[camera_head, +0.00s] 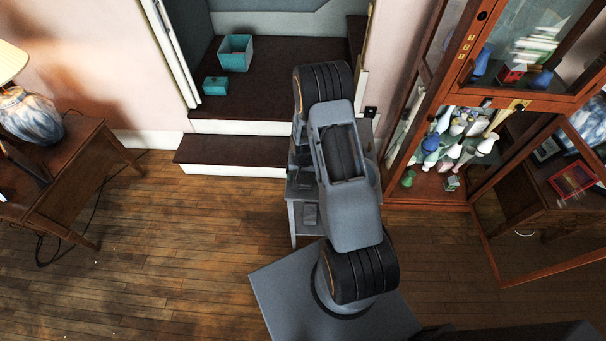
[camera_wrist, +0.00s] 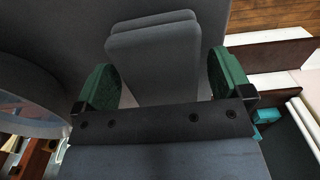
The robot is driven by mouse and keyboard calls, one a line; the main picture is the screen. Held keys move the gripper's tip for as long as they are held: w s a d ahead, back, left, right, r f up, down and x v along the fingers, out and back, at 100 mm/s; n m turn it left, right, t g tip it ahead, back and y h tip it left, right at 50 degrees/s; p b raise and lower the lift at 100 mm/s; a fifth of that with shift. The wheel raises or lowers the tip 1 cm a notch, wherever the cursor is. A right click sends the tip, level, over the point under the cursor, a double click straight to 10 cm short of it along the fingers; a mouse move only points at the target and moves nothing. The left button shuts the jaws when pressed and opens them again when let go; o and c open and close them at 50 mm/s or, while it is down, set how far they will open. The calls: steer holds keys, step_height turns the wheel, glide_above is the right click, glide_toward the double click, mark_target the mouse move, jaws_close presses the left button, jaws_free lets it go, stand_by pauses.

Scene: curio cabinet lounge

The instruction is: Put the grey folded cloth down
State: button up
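The grey folded cloth (camera_wrist: 155,50) shows in the wrist view as a flat, layered, dark grey piece with rounded corners. My gripper (camera_wrist: 163,82) has a green-padded finger on each side of it. The fingers are apart by about the cloth's width, and the gripper appears shut on it. Grey-on-grey tones make the exact contact hard to see. Large plain grey surfaces fill the view behind the cloth; I cannot tell whether it touches them. In the head view my arm hides most of the gripper area, and I cannot make out the cloth clearly there.
A dark brown step (camera_head: 235,149) leads to an alcove with a teal open box (camera_head: 236,52) and a smaller teal box (camera_head: 215,86). A glass-fronted cabinet (camera_head: 440,190) with several vases stands right. A wooden desk (camera_head: 60,165) stands left. Wooden floor (camera_head: 170,250) is clear between.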

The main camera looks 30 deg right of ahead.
steer(key=shift+w, duration=0.15)
stand_by(0.3)
step_height(320, 180, up, 20)
steer(key=s+a+n+b, duration=0.1)
steer(key=a+b, duration=0.1)
steer(key=s+a+r+n+t, duration=0.2)
steer(key=s+a+r, duration=0.1)
steer(key=s+r, duration=0.4)
steer(key=s+a+r+n+t, duration=0.2)
steer(key=s+a+r, duration=0.2)
steer(key=s+r, duration=0.3)
steer(key=shift+s+a+n, duration=0.15)
steer(key=shift+s+n, duration=0.25)
steer(key=shift+s, duration=0.15)
steer(key=shift+c, duration=0.2)
